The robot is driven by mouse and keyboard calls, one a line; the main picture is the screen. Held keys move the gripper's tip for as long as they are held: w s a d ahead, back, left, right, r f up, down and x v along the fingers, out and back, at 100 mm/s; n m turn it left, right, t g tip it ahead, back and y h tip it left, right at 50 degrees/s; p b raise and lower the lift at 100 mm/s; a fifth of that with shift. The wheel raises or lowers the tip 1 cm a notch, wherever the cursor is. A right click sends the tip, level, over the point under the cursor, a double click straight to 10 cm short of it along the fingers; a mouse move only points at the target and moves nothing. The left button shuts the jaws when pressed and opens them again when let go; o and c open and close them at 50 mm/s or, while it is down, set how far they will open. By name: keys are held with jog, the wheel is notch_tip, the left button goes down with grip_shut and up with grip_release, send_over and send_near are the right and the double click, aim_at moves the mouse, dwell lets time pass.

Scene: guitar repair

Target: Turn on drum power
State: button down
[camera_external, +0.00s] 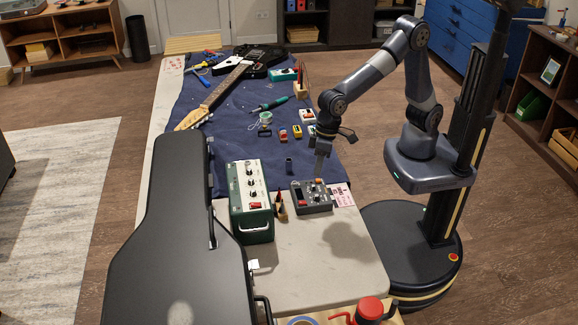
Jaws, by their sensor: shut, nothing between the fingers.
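A small dark grey box with knobs and a red part, likely the drum machine (309,204), sits on the table at the edge of the blue cloth.
A green amplifier (252,212) with a red switch stands left of the box, a small dark holder (280,210) between them. A black guitar case (185,235) fills the left. Small pedals (297,132) and a guitar (230,85) lie farther back. The front table (320,260) is clear.

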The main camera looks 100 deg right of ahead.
aim_at(300, 202)
jog(key=shift+w+d+r+n+t+h, duration=0.1)
jog(key=shift+r+n+t+h, duration=0.4)
jog(key=shift+n, duration=0.45)
jog(key=shift+w+d+r+n+t+h, duration=0.1)
jog(key=shift+r+n+t+h, duration=0.2)
jog(key=shift+r+n+h, duration=0.5)
jog(key=shift+f, duration=0.35)
jog(key=x, duration=1.3)
jog(key=shift+s+a+f, duration=0.15)
jog(key=shift+a+f, duration=0.1)
jog(key=shift+f, duration=0.2)
jog(key=shift+p, duration=0.5)
